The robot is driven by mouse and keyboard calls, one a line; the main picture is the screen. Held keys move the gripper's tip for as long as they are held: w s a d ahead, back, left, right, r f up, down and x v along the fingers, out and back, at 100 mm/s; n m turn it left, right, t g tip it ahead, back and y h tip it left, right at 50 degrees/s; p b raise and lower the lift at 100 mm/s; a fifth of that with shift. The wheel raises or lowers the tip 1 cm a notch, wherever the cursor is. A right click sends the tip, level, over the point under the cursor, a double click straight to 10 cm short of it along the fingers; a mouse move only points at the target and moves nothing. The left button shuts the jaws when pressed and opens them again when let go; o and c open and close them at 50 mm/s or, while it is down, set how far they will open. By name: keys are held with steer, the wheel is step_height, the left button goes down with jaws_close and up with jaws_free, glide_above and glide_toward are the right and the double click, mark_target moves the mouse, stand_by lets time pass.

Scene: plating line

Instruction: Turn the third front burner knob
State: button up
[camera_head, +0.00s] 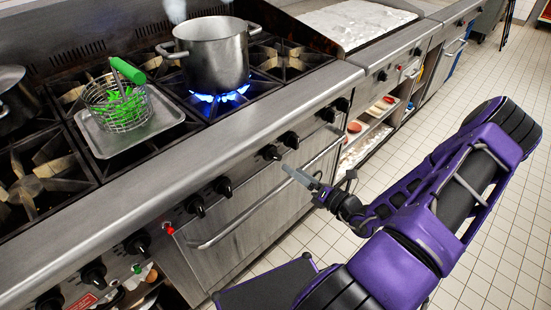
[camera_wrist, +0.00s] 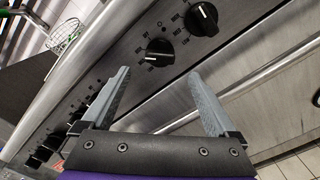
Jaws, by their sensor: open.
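A row of black front burner knobs runs along the steel range front. In the head view my gripper (camera_head: 286,169) is in front of a pair of them, a nearer knob (camera_head: 270,152) and a farther knob (camera_head: 289,139). In the wrist view my gripper (camera_wrist: 159,75) is open and empty. One knob (camera_wrist: 159,52) with a white pointer mark shows between and just beyond the fingertips, and a second knob (camera_wrist: 201,19) is up and to the right. I see no contact. I cannot tell for sure which knob counts as third.
A steel pot (camera_head: 212,55) stands over a lit blue flame (camera_head: 220,97). A wire basket (camera_head: 115,105) with green food sits on a metal tray (camera_head: 160,113). An oven door handle (camera_head: 235,225) juts out below the knobs. The tiled floor (camera_head: 490,215) to the right is clear.

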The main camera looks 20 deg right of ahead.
mark_target(277, 159)
steer(key=x, duration=0.9)
steer(key=shift+s+f+b, duration=0.1)
steer(key=shift+b, duration=0.25)
steer(key=c, duration=1.3)
